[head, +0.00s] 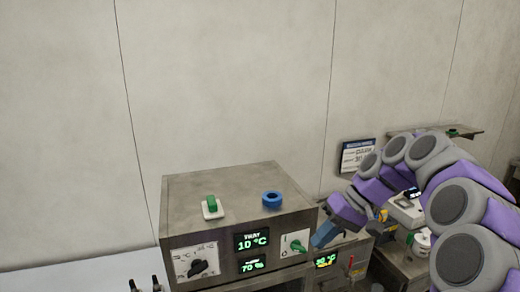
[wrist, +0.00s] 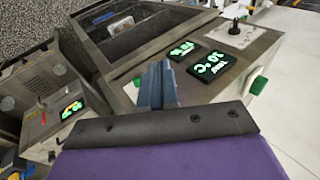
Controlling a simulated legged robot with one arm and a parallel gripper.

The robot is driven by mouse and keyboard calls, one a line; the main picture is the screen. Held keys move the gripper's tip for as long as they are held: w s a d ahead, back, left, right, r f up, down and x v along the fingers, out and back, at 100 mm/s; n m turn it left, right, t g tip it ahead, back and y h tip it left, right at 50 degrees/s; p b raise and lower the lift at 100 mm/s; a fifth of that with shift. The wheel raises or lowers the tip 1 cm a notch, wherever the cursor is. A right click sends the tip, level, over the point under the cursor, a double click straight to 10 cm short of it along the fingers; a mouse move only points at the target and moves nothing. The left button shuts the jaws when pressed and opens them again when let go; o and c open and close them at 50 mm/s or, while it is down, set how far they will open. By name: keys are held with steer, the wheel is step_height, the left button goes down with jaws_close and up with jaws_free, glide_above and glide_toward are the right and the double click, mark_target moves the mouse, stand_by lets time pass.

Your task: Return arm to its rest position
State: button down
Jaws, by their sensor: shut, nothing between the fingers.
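My arm (head: 440,190) reaches in from the right in the head view, bent in an arch with its end pointing down and left. My gripper (head: 322,238) is shut and empty, by the right front of a metal control box (head: 225,222). It lies close to the box's green-knobbed dial (head: 296,243); whether it touches cannot be told. In the wrist view the blue-grey fingers of my gripper (wrist: 158,78) are together, with the box's green displays (wrist: 208,64) just beyond them.
The box carries a green switch (head: 211,206), a blue ring (head: 272,199) and a black-knobbed dial (head: 197,263). A second unit with a green display (head: 326,261) stands to its right. A wall shelf (head: 455,132) is behind my arm. The wall above the box is clear.

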steer(key=s+a+f+g+h+b, duration=0.1)
steer(key=s+a+f+h+b, duration=0.2)
steer(key=s+f, duration=0.7)
steer(key=s+a+f+h+b, duration=0.2)
steer(key=s+f+b, duration=0.45)
steer(key=s, duration=0.65)
steer(key=s+d+f+m+h+b, duration=0.2)
steer(key=s+d+f, duration=0.2)
steer(key=s+f, duration=0.6)
steer(key=shift+s+d+m+g, duration=0.2)
steer(key=shift+s+m+g, duration=0.1)
steer(key=shift+s, duration=0.2)
